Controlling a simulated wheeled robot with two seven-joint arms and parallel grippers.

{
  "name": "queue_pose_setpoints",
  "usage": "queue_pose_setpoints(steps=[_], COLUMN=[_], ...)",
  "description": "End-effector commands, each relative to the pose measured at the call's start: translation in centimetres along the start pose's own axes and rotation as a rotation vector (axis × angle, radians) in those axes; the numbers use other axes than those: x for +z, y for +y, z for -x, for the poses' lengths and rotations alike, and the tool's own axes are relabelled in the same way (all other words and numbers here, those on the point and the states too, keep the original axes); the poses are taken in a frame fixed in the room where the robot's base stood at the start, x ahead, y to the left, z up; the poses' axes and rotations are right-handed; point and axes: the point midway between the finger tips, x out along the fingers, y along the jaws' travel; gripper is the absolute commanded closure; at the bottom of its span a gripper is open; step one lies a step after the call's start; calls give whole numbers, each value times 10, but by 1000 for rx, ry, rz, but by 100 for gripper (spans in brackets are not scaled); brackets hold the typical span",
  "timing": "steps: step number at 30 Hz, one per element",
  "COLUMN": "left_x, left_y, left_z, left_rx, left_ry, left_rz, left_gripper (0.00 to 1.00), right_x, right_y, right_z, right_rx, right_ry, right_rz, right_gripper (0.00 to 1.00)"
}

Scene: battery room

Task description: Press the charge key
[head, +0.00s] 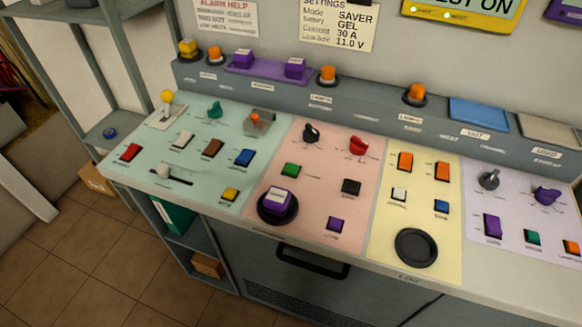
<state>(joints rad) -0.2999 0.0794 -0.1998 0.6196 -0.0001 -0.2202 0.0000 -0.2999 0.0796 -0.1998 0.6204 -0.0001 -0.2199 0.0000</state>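No key can be identified as the charge key, because the small labels are too blurred to read. The left, teal panel has a red key (130,152), a white key (182,138), a brown key (213,148), a blue key (244,157) and a yellow key (230,194). The pink panel has a green key (291,170), a black key (351,187) and a purple key (335,223). The yellow panel has two orange keys (405,161), a white key (398,194) and a blue key (441,206). The lilac panel has purple (492,224), teal and orange keys. Neither gripper is in view.
A large purple button (276,203) and a black round pad (416,248) sit near the front edge. Knobs, a yellow-tipped lever (167,97) and a clear-covered button (258,122) stand up from the desk. A raised ledge (350,96) with lamps runs behind.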

Motion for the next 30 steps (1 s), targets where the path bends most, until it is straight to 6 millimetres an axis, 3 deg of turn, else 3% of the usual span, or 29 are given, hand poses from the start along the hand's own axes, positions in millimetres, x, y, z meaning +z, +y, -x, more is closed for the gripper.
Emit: queue_pose_setpoints(steps=[1,7,30], left_x=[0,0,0], left_y=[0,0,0], left_z=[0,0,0], left_rx=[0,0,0], left_ry=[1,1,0], left_rz=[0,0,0], left_gripper=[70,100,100], right_x=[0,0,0], right_y=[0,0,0], right_z=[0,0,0], right_rx=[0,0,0], right_ry=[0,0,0], right_rz=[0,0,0], right_gripper=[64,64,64])
